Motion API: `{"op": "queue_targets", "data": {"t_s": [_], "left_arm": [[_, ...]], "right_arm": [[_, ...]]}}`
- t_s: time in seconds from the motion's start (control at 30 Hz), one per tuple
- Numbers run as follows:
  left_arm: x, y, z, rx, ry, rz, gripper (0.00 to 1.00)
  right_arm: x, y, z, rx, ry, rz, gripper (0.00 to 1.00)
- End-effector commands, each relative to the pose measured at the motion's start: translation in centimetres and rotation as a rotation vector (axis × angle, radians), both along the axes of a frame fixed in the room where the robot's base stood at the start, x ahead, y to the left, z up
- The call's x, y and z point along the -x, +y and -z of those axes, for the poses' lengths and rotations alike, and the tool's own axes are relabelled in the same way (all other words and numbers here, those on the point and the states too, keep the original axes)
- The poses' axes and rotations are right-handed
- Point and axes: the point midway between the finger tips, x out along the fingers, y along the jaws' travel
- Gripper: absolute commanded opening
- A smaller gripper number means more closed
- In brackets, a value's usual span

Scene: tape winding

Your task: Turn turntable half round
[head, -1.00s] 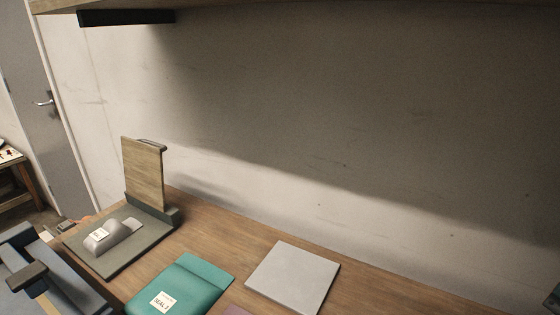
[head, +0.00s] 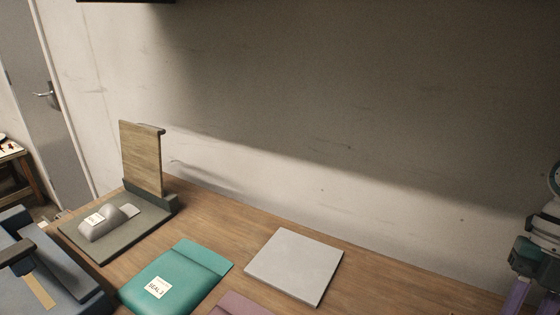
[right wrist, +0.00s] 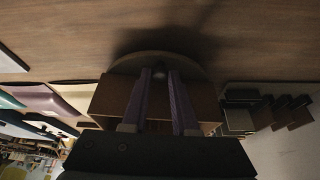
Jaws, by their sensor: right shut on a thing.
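The turntable (right wrist: 195,66) shows in the right wrist view as a pale round disc on the wooden table. A brown box (right wrist: 108,98) appears on it, partly hidden behind my fingers. My right gripper (right wrist: 161,78) has purple fingers reaching to the disc, shut on a small round knob (right wrist: 159,72) near its rim; the exact contact is dark. In the head view my right gripper (head: 517,293) is at the lower right edge, its tips cut off. The turntable is outside the head view. My left gripper is not seen.
A teal pouch (head: 185,270), a grey square plate (head: 295,265) and a mauve pouch (head: 240,305) lie on the table. A grey stand with an upright wooden board (head: 140,157) is at the back left. A blue-grey device with a tan strip (head: 40,291) is at lower left.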

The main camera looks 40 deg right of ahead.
Motion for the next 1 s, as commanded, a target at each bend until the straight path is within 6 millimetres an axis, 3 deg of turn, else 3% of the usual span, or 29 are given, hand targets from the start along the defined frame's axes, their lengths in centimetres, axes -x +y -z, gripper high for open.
{"op": "queue_targets", "data": {"t_s": [0.4,1.0], "left_arm": [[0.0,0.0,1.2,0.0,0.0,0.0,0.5],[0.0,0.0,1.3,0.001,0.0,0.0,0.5]], "right_arm": [[-1.1,0.4,0.2,0.002,0.001,-0.122,0.0],[-1.3,0.5,0.1,0.002,-0.001,-0.148,0.0]]}}
